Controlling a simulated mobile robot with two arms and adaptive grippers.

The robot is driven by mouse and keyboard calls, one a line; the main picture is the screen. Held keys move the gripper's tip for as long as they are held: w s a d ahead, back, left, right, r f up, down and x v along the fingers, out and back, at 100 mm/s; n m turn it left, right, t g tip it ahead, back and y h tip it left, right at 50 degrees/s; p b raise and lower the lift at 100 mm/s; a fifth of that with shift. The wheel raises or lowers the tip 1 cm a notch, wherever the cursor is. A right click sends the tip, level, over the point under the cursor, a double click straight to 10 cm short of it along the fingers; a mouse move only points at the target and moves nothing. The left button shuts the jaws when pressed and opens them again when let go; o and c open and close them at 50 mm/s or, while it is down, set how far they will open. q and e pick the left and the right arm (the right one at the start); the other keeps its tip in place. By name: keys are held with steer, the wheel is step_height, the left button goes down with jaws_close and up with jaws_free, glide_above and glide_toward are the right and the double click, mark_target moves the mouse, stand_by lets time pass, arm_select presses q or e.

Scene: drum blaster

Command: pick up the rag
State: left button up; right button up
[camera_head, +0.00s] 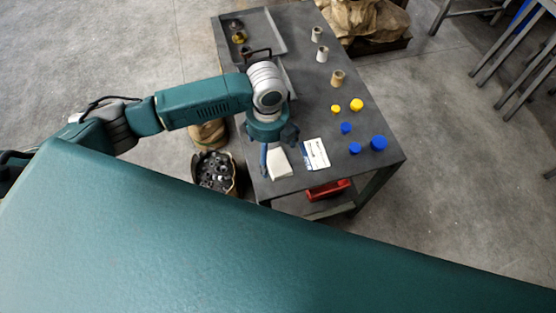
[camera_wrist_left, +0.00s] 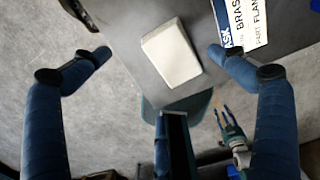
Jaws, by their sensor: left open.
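The rag (camera_head: 281,164) is a folded white cloth lying flat on the dark table (camera_head: 372,172) near its front edge. In the left wrist view the rag (camera_wrist_left: 172,54) lies between and beyond the fingers. My left gripper (camera_head: 277,150) is over the table by the rag, pointing down.
A printed card (camera_head: 315,154) lies close to the right of the rag. Blue caps (camera_head: 378,143) and yellow caps (camera_head: 356,105) stand farther right. A bin of dark parts (camera_head: 214,172) is on the floor left of the table. A red box (camera_head: 328,191) sits below the tabletop.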

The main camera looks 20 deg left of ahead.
mark_target(273, 162)
arm_select(q)
steer(key=shift+f, duration=0.35)
steer(key=shift+d+f, duration=0.15)
steer(key=shift+f, duration=0.15)
steer(key=f, duration=0.1)
steer(key=f+p, duration=0.1)
steer(key=f, duration=0.1)
steer(key=shift+d+f, duration=0.3)
steer(key=shift+d, duration=0.05)
steer(key=shift+f, duration=0.5)
arm_select(e)
steer(key=shift+w+a+r, duration=0.25)
steer(key=shift+w+r, duration=0.4)
steer(key=shift+w, duration=0.1)
arm_select(q)
steer(key=c, duration=1.1)
arm_select(e)
steer(key=shift+s, duration=0.4)
